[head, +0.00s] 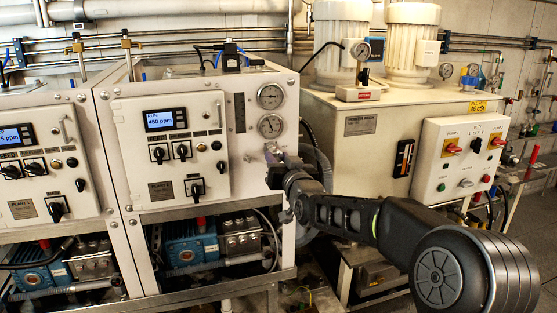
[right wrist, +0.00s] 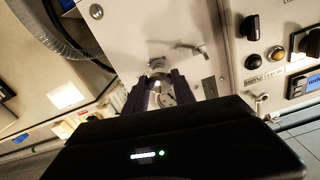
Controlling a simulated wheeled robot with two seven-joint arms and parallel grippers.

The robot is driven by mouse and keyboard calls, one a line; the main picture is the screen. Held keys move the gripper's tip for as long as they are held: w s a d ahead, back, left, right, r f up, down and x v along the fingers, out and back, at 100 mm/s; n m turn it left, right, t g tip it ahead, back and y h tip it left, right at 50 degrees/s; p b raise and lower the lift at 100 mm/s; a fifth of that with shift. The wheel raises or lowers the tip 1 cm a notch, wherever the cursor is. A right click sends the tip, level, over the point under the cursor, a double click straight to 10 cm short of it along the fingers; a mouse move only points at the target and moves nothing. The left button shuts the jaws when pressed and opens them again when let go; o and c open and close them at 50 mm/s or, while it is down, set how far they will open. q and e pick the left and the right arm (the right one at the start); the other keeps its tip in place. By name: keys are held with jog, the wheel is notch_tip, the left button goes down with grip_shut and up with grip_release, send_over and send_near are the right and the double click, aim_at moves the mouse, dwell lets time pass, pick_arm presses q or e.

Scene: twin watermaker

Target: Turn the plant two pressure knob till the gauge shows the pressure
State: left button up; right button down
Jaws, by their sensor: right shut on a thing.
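Plant two's white cabinet (head: 165,115) stands in the middle left of the head view. Its display reads RUN, 450 ppm. Two round gauges, an upper gauge (head: 270,96) and a lower gauge (head: 270,126), sit on its right panel. Their needles are too small to read exactly. My right gripper (head: 273,154) is at the panel just below the lower gauge and covers the pressure knob there. In the right wrist view, the two dark fingers are closed around a small round metallic part, the pressure knob (right wrist: 167,98), in front of the panel. My left gripper is not in view.
Plant one's cabinet (head: 45,150) stands at the left. The power pack (head: 355,135), with two large motors on top, stands at the right behind my arm. A grey hose curves behind my gripper. A small lever handle (right wrist: 192,50) sits close to the fingers.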

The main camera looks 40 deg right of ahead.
jog(key=shift+f+m+b, duration=0.2)
jog(key=shift+m+b, duration=0.1)
jog(key=shift+b, duration=0.5)
jog(key=m+b, duration=0.5)
jog(key=b, duration=0.2)
jog(key=shift+m+b, duration=0.4)
jog(key=shift+r+m+b, duration=0.15)
jog(key=shift+m+b, duration=0.15)
jog(key=shift+m, duration=0.2)
jog(key=c, duration=1)
grip_release()
jog(key=shift+c, duration=0.2)
jog(key=shift+s, duration=0.1)
